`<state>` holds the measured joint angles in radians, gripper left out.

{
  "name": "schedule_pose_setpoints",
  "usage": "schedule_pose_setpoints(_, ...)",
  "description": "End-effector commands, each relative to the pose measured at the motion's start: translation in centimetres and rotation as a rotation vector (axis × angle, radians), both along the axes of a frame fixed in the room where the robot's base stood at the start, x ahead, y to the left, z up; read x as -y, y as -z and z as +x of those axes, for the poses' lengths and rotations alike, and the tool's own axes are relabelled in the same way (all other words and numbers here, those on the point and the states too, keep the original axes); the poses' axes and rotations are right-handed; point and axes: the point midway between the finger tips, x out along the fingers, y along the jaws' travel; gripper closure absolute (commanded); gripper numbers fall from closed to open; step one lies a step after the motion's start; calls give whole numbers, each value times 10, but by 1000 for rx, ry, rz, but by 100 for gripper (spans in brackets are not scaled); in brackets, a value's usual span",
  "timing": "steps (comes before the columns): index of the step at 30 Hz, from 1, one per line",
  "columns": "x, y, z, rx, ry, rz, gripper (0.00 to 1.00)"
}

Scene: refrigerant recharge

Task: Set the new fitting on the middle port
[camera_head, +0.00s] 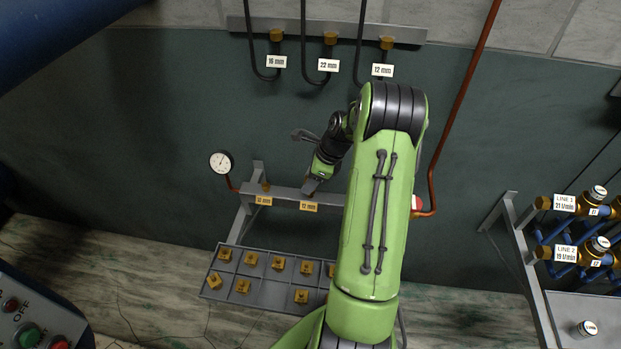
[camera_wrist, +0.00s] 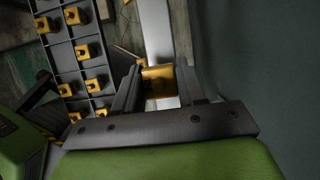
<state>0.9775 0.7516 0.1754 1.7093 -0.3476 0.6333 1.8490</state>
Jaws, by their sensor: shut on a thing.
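A grey rail (camera_head: 283,193) on a stand carries ports with yellow size labels. The left port (camera_head: 265,185) is in view; the label beside my gripper reads 12 mm (camera_head: 308,206). My gripper (camera_head: 311,186) is at the rail just above that label and hides the middle port there. In the wrist view my gripper (camera_wrist: 160,72) is shut on a yellow brass fitting (camera_wrist: 157,88), which sits between the fingers in front of the grey rail (camera_wrist: 158,35). Whether the fitting touches the port cannot be told. My arm covers the rail's right part.
A grey compartment tray (camera_head: 252,292) with several brass fittings lies below the rail. A pressure gauge (camera_head: 221,163) stands left of it. Labelled hoses hang from a wall bar (camera_head: 345,30). A red-brown pipe (camera_head: 462,95) runs on the right. Valve lines (camera_head: 580,230) stand far right.

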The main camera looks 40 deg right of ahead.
Motion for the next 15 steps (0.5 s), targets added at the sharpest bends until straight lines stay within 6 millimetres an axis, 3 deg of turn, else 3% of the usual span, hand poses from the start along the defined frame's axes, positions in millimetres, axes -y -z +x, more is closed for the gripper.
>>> schedule_pose_setpoints(15,0,5,0,1,0,-1,94)
